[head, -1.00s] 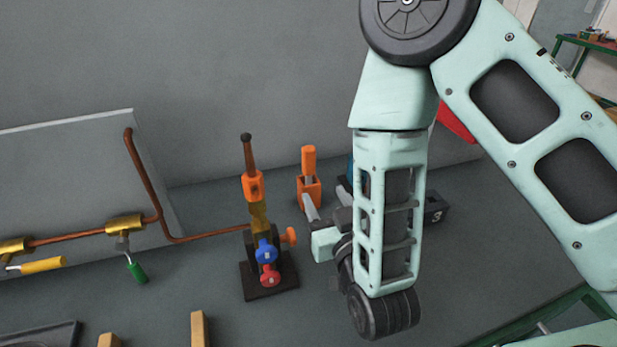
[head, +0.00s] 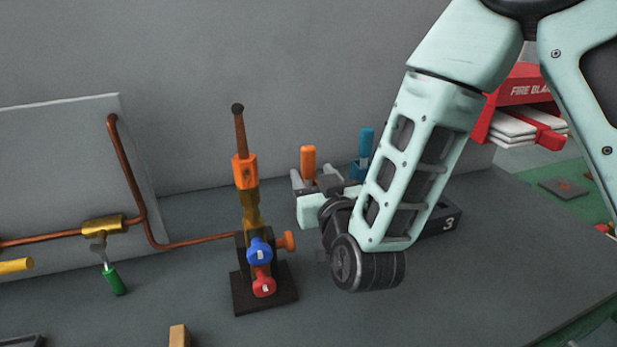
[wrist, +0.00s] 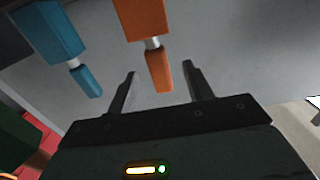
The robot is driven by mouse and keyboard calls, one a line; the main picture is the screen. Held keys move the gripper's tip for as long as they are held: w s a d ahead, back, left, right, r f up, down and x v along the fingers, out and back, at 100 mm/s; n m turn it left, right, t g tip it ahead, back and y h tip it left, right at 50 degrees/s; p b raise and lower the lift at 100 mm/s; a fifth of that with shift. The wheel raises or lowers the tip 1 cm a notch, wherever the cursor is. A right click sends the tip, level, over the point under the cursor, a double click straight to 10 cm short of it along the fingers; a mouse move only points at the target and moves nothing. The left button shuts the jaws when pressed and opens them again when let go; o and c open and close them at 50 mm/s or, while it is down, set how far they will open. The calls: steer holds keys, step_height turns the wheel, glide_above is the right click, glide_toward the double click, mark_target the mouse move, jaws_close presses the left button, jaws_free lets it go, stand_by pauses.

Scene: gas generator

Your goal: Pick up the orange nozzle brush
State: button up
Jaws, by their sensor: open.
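The orange nozzle brush (head: 308,160) stands upright behind my gripper in the head view. Its orange handle top shows, and its lower part and holder are hidden by my gripper. In the wrist view the orange brush handle (wrist: 158,72) appears below its orange holder (wrist: 141,17), joined by a pale neck. My gripper (head: 314,181) is open. In the wrist view my two fingers (wrist: 158,78) appear on either side of the handle, with a visible gap on both sides. I see no contact.
A blue brush (head: 366,143) stands right of the orange one, also seen in the wrist view (wrist: 85,80). The torch-like stand (head: 247,205) with blue and red knobs is close left of my gripper. A dark block marked 3 (head: 440,222) is to the right.

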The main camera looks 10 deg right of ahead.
mark_target(310, 169)
steer(key=shift+w+a+p, duration=0.15)
steer(key=shift+w+p, duration=0.1)
steer(key=shift+w, duration=0.75)
steer(key=shift+w+a+p, duration=0.2)
steer(key=shift+w+p, duration=0.05)
steer(key=shift+w, duration=0.75)
steer(key=shift+w+a+p, duration=0.15)
steer(key=shift+w+p, duration=0.1)
steer(key=shift+w, duration=0.75)
steer(key=c, duration=1.1)
